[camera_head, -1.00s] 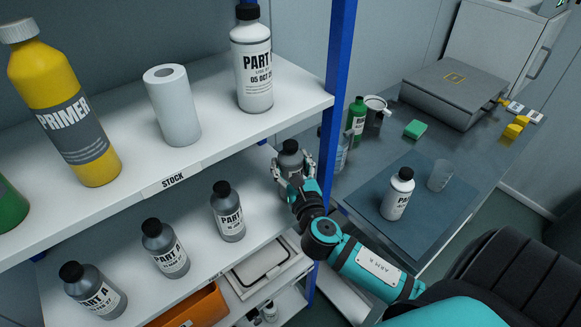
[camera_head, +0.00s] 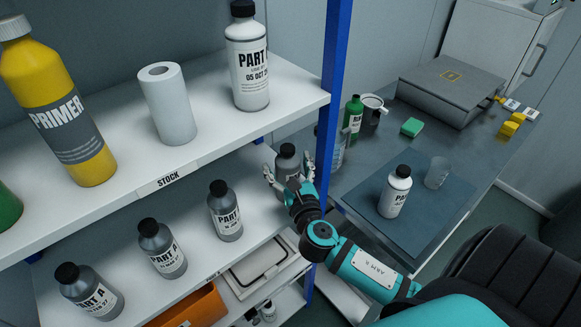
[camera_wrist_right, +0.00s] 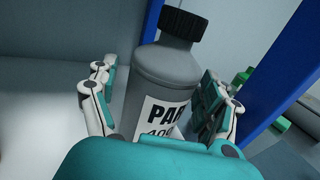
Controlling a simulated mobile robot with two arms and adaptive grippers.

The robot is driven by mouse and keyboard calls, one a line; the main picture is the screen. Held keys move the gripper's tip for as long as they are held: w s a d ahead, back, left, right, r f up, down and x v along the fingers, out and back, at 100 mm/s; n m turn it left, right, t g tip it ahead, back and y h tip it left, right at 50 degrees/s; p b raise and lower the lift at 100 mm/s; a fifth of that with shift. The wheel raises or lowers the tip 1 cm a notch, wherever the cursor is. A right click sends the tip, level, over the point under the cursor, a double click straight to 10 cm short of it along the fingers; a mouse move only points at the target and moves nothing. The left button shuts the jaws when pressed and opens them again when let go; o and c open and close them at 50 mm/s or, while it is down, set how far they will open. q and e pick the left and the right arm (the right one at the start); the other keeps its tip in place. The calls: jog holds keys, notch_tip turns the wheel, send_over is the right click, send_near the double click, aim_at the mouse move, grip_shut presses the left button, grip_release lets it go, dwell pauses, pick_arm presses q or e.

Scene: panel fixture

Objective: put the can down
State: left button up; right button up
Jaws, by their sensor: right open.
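The can is a grey bottle with a black cap and a white "PART" label (camera_head: 287,162). It stands upright on the middle shelf (camera_head: 190,225), at its right end by the blue post. My right gripper (camera_head: 287,180) is open around it, and the bottle also shows between the fingers in the right wrist view (camera_wrist_right: 168,85). A gap shows at the left finger; contact at the right finger cannot be told. The bottle's base is hidden behind my gripper. My left gripper is not in view.
Several similar grey bottles (camera_head: 225,212) stand in a row to the left on the same shelf. The blue post (camera_head: 335,90) is close on the right. The upper shelf (camera_head: 215,130) holds a yellow primer bottle, a paper roll and a white bottle. A workbench (camera_head: 450,150) lies beyond.

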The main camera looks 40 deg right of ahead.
jog(key=b+v, duration=0.2)
jog(key=v, duration=1)
jog(key=shift+b, duration=0.3)
jog(key=shift+r, duration=0.15)
